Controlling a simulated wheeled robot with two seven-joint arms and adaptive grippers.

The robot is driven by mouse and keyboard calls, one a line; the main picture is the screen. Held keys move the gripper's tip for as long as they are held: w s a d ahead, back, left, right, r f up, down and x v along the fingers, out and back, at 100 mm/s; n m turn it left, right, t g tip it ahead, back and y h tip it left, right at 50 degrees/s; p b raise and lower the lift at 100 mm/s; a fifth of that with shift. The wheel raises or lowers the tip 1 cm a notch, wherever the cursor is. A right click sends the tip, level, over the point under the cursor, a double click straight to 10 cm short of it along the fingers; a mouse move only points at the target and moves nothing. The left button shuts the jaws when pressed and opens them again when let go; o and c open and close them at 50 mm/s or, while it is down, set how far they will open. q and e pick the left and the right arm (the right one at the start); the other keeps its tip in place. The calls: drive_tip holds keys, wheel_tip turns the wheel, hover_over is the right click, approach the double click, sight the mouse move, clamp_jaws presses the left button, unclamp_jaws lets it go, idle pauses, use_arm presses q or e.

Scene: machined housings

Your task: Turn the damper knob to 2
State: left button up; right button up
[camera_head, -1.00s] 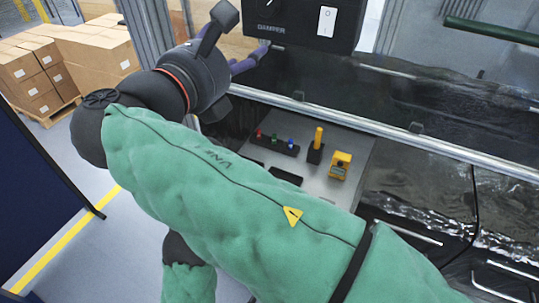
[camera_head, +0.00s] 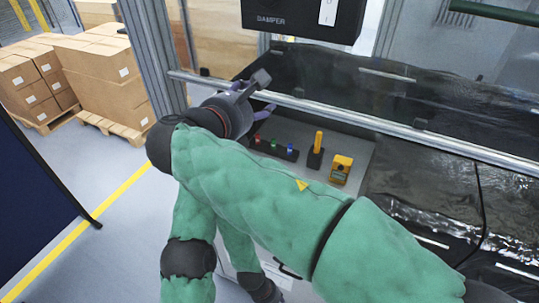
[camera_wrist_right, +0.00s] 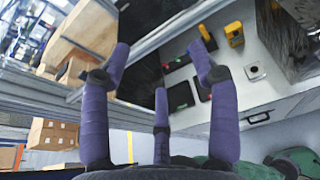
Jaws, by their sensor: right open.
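No knob shows on the visible part; the box is cut off by the top edge. My right gripper (camera_head: 264,92) is below and left of the box, apart from it. In the right wrist view, its purple fingers (camera_wrist_right: 158,62) are spread open with nothing between them.
A metal rail (camera_head: 330,112) crosses in front of the machine. Beyond my right arm, a grey panel holds red, green and blue buttons (camera_head: 273,146), a yellow-handled lever (camera_head: 317,142) and a yellow device (camera_head: 341,168). Cardboard boxes (camera_head: 100,75) stand at the left.

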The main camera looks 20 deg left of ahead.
drive_tip(key=w+d+f+g+b, duration=0.1)
drive_tip(key=w+f+b, duration=0.1)
drive_tip(key=f, duration=0.6)
drive_tip(key=w+d+f+m+g+b, duration=0.1)
drive_tip(key=w+f+g+b, duration=0.1)
drive_tip(key=f, duration=0.7)
drive_tip(key=shift+w+m, duration=0.3)
drive_tip(key=s+d+f+m+g+y+b, duration=0.1)
drive_tip(key=d+f+m+g+b, duration=0.3)
drive_tip(key=f, duration=1.2)
drive_tip(key=s+d+f+m+g+b, duration=0.15)
drive_tip(key=d+f+m+b, duration=0.3)
drive_tip(key=f, duration=1.05)
drive_tip(key=s+d+f+m+g+y+b, duration=0.1)
drive_tip(key=d+f+m+g+b, duration=0.3)
drive_tip(key=f, duration=1.2)
drive_tip(key=s+d+f+m+y+b, duration=0.1)
drive_tip(key=s+d+f+m+b, duration=0.3)
drive_tip(key=f, duration=0.6)
drive_tip(key=s+d+f+m+g+b, duration=0.1)
drive_tip(key=s+d+f+m+b, duration=0.3)
drive_tip(key=s+d+f+m, duration=0.3)
drive_tip(key=s+d+f+m+g+y+b, duration=0.1)
drive_tip(key=s+d+f+m+b, duration=0.3)
drive_tip(key=f+m, duration=0.8)
wheel_tip(320, 180, down, 3)
drive_tip(key=s+d, duration=0.2)
drive_tip(key=shift+s+d+r+y+b, duration=0.15)
drive_tip(key=shift+s+d+y+b, duration=0.15)
drive_tip(key=shift+s+d+b, duration=0.1)
